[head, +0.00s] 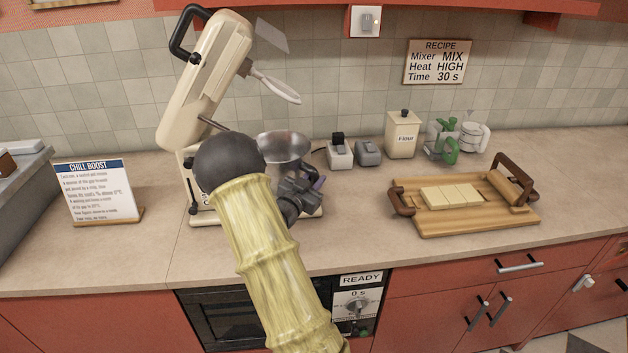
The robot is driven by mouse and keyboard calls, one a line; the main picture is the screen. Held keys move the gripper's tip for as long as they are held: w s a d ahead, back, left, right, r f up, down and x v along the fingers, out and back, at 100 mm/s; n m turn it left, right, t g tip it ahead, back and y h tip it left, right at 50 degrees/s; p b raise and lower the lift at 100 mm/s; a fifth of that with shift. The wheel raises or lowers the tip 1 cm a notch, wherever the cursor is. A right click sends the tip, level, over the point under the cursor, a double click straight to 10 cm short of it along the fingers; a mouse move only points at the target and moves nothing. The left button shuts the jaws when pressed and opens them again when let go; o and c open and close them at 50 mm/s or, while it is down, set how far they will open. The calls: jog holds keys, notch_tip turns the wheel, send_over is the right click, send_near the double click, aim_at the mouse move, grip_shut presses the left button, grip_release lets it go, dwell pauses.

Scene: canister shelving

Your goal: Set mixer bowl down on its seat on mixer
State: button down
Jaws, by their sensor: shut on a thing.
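The mixer (205,75) is cream-coloured and stands at the back of the counter with its head tilted up and its whisk (274,86) raised. The metal mixer bowl (284,146) is upright below the whisk, over the mixer's base (310,213). My gripper (306,187) is at the near side of the bowl and shut on it; the fingers are small and partly covered by my own arm. My arm also hides much of the mixer's lower body and the seat. I cannot tell whether the bowl touches the seat.
Two small grey devices (368,152), a Flour canister (402,134) and a rack with cups (455,140) stand right of the mixer. A wooden board (465,220) with a rolling pin lies farther right. A Chill Boost sign (100,192) stands left. The counter's front middle is clear.

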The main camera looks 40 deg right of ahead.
jog(key=shift+f+b, duration=0.35)
jog(key=shift+b, duration=0.15)
dwell(0.5)
jog(key=c, duration=1.1)
grip_release()
jog(key=shift+c, duration=0.2)
jog(key=shift+f, duration=0.15)
jog(key=b+v, duration=0.3)
jog(key=v, duration=1.4)
jog(key=shift+a, duration=0.15)
